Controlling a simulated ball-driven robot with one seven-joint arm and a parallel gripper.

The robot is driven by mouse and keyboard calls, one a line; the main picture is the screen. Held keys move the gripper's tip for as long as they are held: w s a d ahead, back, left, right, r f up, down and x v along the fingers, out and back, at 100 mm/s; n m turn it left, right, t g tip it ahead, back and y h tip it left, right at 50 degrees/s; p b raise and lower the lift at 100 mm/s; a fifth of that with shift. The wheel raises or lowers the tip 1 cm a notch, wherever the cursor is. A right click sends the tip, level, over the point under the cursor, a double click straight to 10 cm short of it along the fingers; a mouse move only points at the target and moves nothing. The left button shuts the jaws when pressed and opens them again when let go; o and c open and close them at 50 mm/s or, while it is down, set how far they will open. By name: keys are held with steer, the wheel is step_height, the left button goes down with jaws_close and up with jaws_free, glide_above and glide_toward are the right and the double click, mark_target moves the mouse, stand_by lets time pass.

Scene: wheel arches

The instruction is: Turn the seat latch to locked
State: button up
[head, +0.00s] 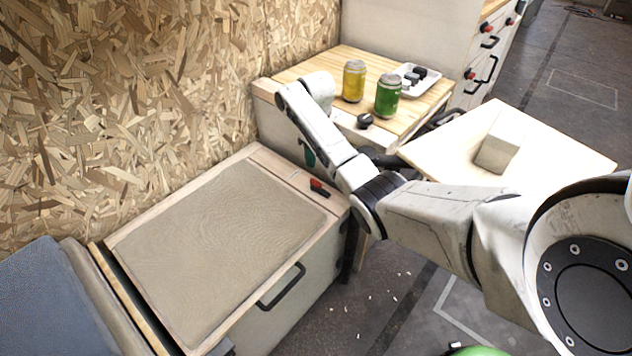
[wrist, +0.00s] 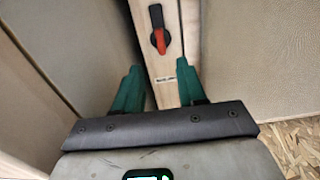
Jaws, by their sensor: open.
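The seat latch (head: 319,188) is a small black knob with a red-orange handle on the wooden edge strip of the padded bench seat (head: 215,245). In the wrist view the latch (wrist: 159,38) sits ahead of my fingers, its red part lying roughly along the strip. A small label below it is too small to read. My gripper (wrist: 158,82) is open and empty, its two green fingers apart on either side of the strip, short of the latch and not touching it. In the head view my gripper (head: 308,156) is mostly hidden behind my arm.
A wooden counter (head: 330,65) behind holds a yellow can (head: 354,81), a green can (head: 388,95) and a white tray (head: 425,88). A pale table (head: 560,150) with a block (head: 501,142) stands right. A chipboard wall (head: 150,90) borders the bench.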

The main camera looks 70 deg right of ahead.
mark_target(316, 181)
step_height(316, 181, down, 10)
steer(key=b, duration=0.3)
steer(key=shift+r, duration=0.25)
steer(key=shift+c, duration=0.4)
jaws_close()
